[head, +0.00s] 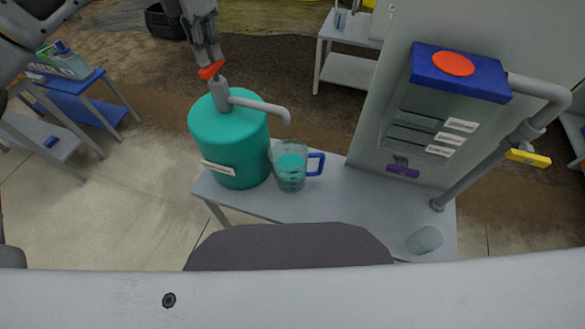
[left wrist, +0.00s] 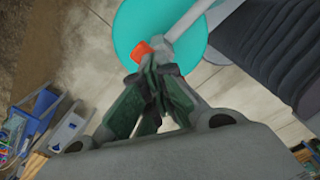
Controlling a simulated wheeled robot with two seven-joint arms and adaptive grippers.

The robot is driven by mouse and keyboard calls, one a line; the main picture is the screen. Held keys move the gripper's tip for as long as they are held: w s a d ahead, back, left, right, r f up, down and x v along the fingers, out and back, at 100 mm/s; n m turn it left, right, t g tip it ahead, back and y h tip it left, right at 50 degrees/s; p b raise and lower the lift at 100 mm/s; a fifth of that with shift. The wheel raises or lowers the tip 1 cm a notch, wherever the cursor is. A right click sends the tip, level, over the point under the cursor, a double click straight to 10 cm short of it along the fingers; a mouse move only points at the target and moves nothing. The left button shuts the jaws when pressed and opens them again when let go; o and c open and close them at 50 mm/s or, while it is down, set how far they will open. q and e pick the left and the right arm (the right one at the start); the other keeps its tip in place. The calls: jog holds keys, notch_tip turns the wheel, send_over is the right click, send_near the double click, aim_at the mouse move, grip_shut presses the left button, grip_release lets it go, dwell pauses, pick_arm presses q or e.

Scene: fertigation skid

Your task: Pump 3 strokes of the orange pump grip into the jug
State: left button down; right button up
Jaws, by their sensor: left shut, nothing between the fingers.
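The orange pump grip (head: 211,71) sits on top of the grey pump on a teal drum (head: 228,140). The pump's grey spout (head: 262,106) reaches right and its tip bends down above the jug. The clear jug (head: 291,176) with a blue handle stands beside the drum and holds teal liquid. My left gripper (head: 208,62) is shut and empty, its fingertips right above the orange grip; I cannot tell whether they touch. In the left wrist view, the orange grip (left wrist: 140,52) shows beyond the shut fingertips (left wrist: 155,73). My right gripper is out of view.
The drum and jug stand on a grey bench (head: 345,205). At its right are a blue-topped unit with an orange disc (head: 453,63), a pipe with a yellow handle (head: 528,158) and a clear cup (head: 425,240). The bench between jug and cup is mostly clear.

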pick_arm(q)
jog(key=shift+r+p, duration=1.35)
jog(key=shift+r, duration=1.05)
jog(key=shift+r, duration=0.1)
notch_tip(320, 180, up, 6)
jog(key=p, duration=0.3)
jog(key=shift+p, duration=0.4)
jog(key=shift+s+f, duration=0.1)
jog(key=shift+f, duration=0.1)
